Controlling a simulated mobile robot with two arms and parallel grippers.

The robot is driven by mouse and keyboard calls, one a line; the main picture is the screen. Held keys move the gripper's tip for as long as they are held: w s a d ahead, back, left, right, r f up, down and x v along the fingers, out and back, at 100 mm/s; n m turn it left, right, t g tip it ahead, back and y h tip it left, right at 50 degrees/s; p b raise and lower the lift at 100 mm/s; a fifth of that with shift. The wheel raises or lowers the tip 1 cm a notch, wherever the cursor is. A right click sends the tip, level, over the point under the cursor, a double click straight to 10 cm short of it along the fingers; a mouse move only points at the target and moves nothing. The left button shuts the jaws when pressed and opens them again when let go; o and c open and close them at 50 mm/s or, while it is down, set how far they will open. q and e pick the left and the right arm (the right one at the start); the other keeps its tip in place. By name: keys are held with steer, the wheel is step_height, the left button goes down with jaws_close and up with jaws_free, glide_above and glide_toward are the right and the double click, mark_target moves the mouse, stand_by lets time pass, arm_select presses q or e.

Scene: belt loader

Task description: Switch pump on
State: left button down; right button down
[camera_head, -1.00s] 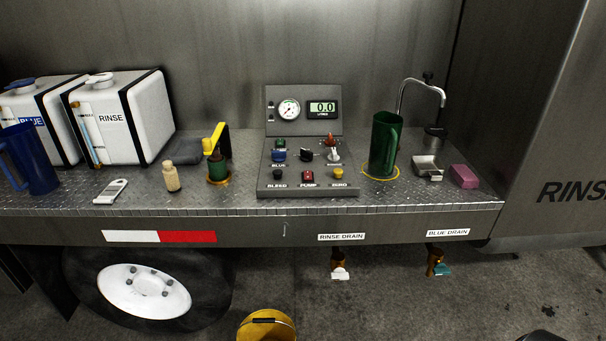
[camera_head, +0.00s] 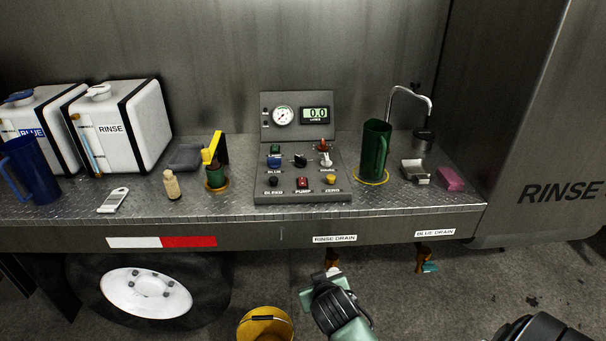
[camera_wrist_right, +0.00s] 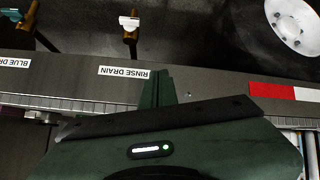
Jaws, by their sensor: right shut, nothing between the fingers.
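The control panel (camera_head: 262,190) stands on the metal deck in the middle of the head view. The red pump switch (camera_head: 302,182) sits in its front row above the label PUMP. Its on or off position is too small to tell. My right arm comes in at the bottom of the head view, below the deck edge and apart from the panel. My right gripper (camera_wrist_right: 158,88) is shut and empty in the right wrist view, near the RINSE DRAIN label. My left gripper is not in view.
A gauge (camera_head: 283,115) and a display (camera_head: 315,114) reading 0.0 are on the panel's upright back. Other knobs sit close around the pump switch. The rinse drain tap (camera_head: 332,262) hangs below the deck.

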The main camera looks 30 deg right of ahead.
steer(key=w+d+r+m+t+h, duration=0.1)
steer(key=w+d+r+t, duration=0.1)
steer(key=w, duration=0.5)
steer(key=w+d+r+m+t+h, duration=0.1)
steer(key=w+d+r+t, duration=0.1)
steer(key=w+d+r, duration=0.2)
steer(key=w+d+r+m+t+h, duration=0.1)
steer(key=w+d+r, duration=0.3)
steer(key=w+r, duration=0.4)
steer(key=shift+w+m+t+h, duration=0.3)
steer(key=shift+w+t+h, duration=0.15)
steer(key=shift+w, duration=0.55)
